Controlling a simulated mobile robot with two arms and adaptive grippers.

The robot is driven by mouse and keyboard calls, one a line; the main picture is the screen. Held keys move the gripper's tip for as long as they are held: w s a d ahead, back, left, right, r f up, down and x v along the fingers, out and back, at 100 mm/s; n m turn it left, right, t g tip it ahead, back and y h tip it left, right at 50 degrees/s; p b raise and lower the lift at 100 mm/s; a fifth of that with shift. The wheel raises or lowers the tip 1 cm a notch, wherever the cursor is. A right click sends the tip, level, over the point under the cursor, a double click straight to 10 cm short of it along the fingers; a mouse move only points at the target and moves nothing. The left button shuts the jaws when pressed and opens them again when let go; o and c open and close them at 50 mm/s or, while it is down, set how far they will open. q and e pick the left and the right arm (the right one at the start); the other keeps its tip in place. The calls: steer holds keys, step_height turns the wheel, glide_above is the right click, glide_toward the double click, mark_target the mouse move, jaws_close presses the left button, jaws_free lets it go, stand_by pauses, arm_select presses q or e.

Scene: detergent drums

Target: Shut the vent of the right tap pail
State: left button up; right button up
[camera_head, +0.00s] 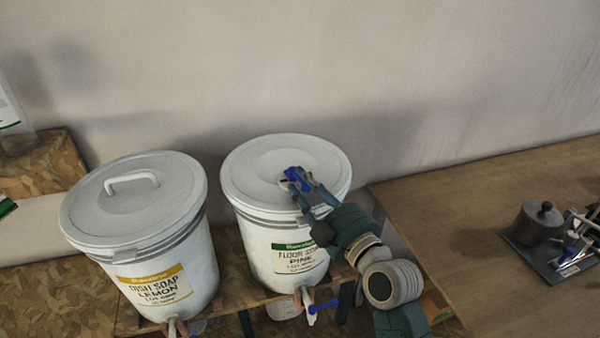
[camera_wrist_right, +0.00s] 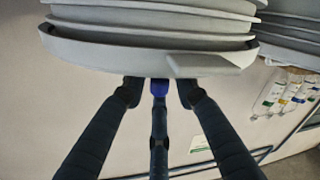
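The right pail (camera_head: 262,238) is a white drum with a green "Floor Soap Pine" label. A tap with a blue lever (camera_head: 322,305) shows at its lower front. A small blue vent part (camera_head: 293,175) is on its lid (camera_head: 250,160). My right gripper (camera_head: 300,185) is at the vent, its fingers around or beside it. In the right wrist view, blue (camera_wrist_right: 158,88) shows between the dark fingertips, just by the lid rim (camera_wrist_right: 150,60). Whether the fingers grip it is unclear. My left gripper is out of view.
A white "Dish Soap Lemon" pail (camera_head: 140,240) with a lid handle stands close on the left. A wooden counter (camera_head: 440,220) extends right, with a dark pot (camera_head: 537,222) on a tray at its far end. A wall rises behind.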

steer(key=shift+x, duration=1.05)
steer(key=shift+w, duration=0.1)
jaws_close()
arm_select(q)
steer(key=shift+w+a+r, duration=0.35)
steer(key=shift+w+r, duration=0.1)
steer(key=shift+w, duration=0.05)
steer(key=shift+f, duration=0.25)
